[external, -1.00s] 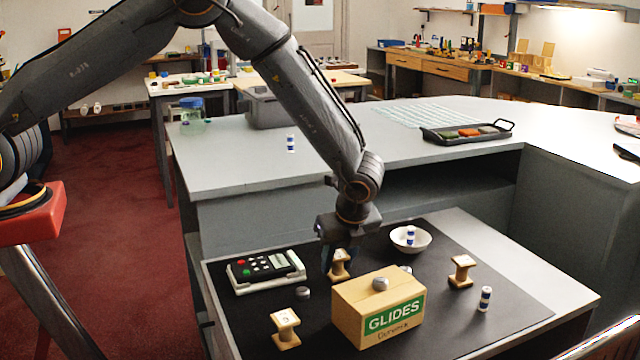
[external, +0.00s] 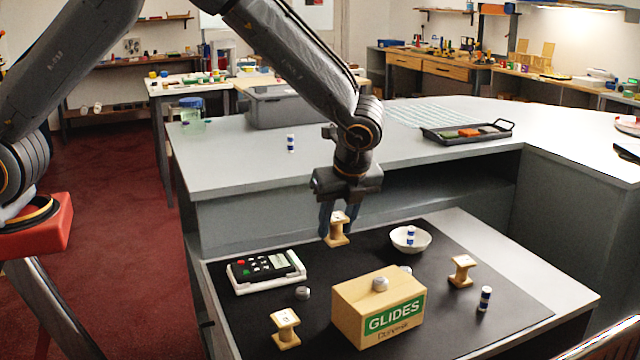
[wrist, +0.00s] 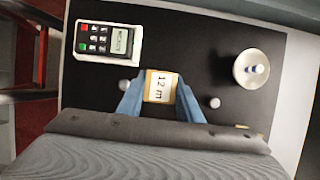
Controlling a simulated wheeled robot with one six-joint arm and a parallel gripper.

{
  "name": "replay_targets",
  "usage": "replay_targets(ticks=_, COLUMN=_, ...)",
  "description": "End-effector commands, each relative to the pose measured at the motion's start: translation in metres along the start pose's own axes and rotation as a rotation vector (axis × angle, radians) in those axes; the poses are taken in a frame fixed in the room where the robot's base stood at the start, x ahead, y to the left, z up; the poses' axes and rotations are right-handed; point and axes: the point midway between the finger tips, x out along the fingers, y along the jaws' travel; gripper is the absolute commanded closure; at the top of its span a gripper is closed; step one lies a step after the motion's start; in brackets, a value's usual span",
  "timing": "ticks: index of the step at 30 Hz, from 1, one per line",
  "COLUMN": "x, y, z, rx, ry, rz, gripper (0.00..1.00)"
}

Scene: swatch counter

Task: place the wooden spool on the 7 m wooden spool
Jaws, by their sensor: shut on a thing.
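My gripper (external: 337,216) is shut on a wooden spool (external: 337,231) and holds it above the black mat, behind the GLIDES box. Two other wooden spools stand upright on the mat: one at the front left (external: 285,328) and one at the right (external: 461,271). Their labels are too small to read here, so I cannot tell which is the 7 m one.
The GLIDES box (external: 379,308) stands at the front middle, with a grey knob on top. Small grey knobs lie nearby.

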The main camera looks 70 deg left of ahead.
Motion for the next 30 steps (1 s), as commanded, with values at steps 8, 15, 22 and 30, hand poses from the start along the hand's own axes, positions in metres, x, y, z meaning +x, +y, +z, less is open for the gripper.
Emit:
replay_targets(ticks=8, x=-0.063, y=0.081, z=-0.069, rx=0.0, ry=0.005, rz=-0.001, gripper=0.9)
replay_targets(ticks=15, x=-0.094, y=0.142, z=-0.1, rx=-0.008, ry=0.0, rz=0.004, gripper=0.9)
replay_targets(ticks=22, x=-0.087, y=0.161, z=-0.111, rx=-0.013, ry=-0.005, rz=0.009, gripper=0.9)
replay_targets(ticks=30, x=-0.05, y=0.16, z=-0.127, rx=-0.014, ry=-0.004, rz=0.008, gripper=0.9)
